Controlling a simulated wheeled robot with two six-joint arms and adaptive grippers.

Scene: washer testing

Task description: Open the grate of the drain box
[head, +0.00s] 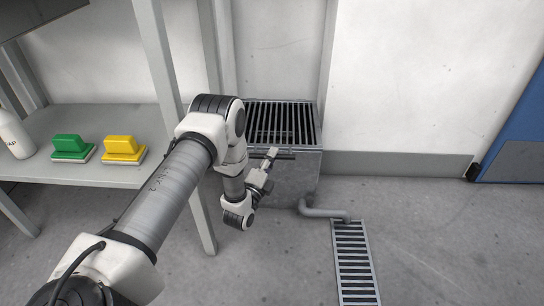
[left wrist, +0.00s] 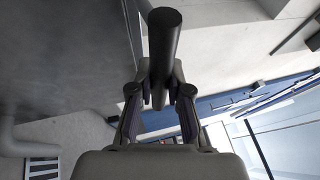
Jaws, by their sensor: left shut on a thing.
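The drain box (head: 290,180) is a grey metal box standing on the floor against the wall. Its dark slatted grate (head: 283,121) lies flat on top. A dark bar handle (head: 286,156) sticks out at the front edge of the grate. My left gripper (head: 270,157) is at the front of the box, shut on this handle. In the left wrist view the dark round handle (left wrist: 164,40) runs between the two fingers of my left gripper (left wrist: 160,88). My gripper and wrist hide part of the box front. My right gripper is not in view.
A grey shelf (head: 90,174) at the left carries a green brush (head: 70,147), a yellow brush (head: 122,149) and a white bottle (head: 15,135). A pipe (head: 325,211) runs from the box to a floor drain (head: 354,265). The floor at the right is clear.

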